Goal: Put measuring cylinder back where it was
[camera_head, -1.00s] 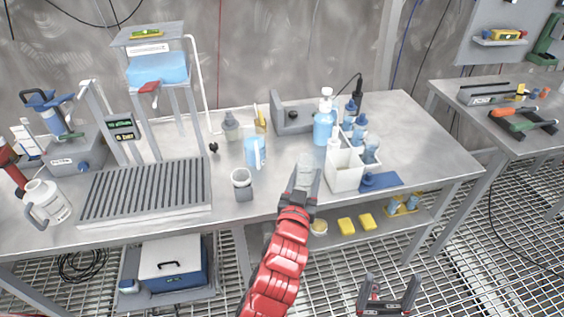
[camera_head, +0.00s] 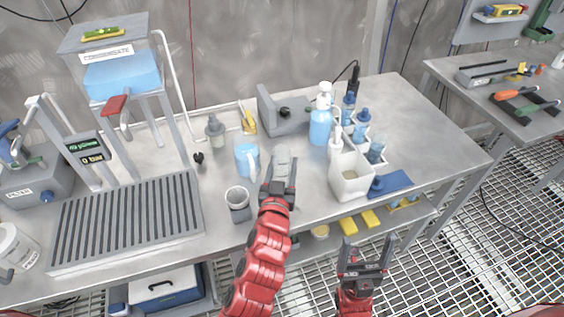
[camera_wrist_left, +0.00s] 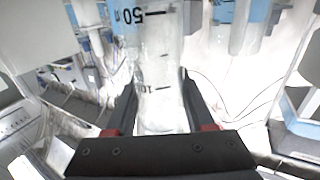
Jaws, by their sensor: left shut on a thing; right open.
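The measuring cylinder (camera_wrist_left: 158,65) is clear, with black marks and numbers, and fills the middle of the left wrist view between the fingers. In the head view its pale upper part (camera_head: 283,158) shows above my left gripper (camera_head: 281,180), which is shut on it. It is over the front middle of the steel table (camera_head: 310,192), between a blue jug and a white caddy. I cannot tell whether its base touches the table. My right gripper (camera_head: 368,252) is open and empty, in front of the table's edge, low in the view.
The blue jug (camera_head: 245,160) and a grey cup (camera_head: 238,203) stand close left. The white caddy (camera_head: 349,184) with blue-capped bottles stands right, beside a blue mat (camera_head: 392,183). A spray bottle (camera_head: 321,122) stands behind. A ribbed grey tray (camera_head: 125,220) takes up the left.

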